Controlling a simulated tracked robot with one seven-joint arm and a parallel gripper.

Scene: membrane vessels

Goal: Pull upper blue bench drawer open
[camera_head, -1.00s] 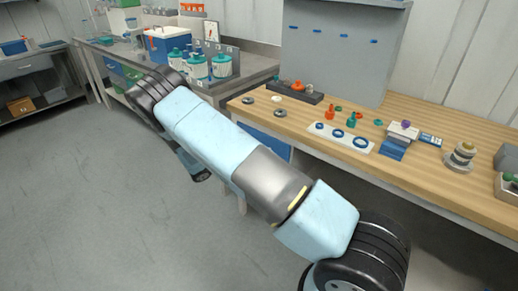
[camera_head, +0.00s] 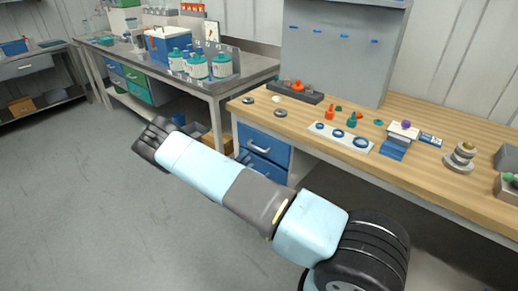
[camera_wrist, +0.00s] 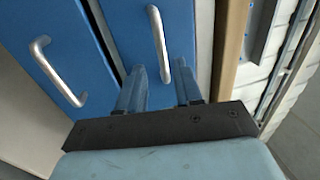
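The upper blue drawer (camera_head: 268,141) sits under the wooden bench top, with a silver bar handle (camera_head: 258,147), and looks shut. In the wrist view the upper drawer (camera_wrist: 190,18) lies beside the tan bench edge, and its handle (camera_wrist: 156,35) runs between my fingertips. My gripper (camera_wrist: 160,68) is open, one finger on each side of that handle; I cannot tell whether they touch it. The lower blue drawer (camera_wrist: 30,18) has its own handle (camera_wrist: 58,75), left of my fingers. In the head view my arm hides part of the lower drawer and most of my gripper.
The wooden bench top (camera_head: 300,118) holds rings, small bottles and a dark tray (camera_head: 292,92) above the drawers. A grey bench (camera_head: 225,88) with bottles and a blue-and-white box (camera_head: 168,45) stands to the left. The floor (camera_head: 80,190) at left is clear.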

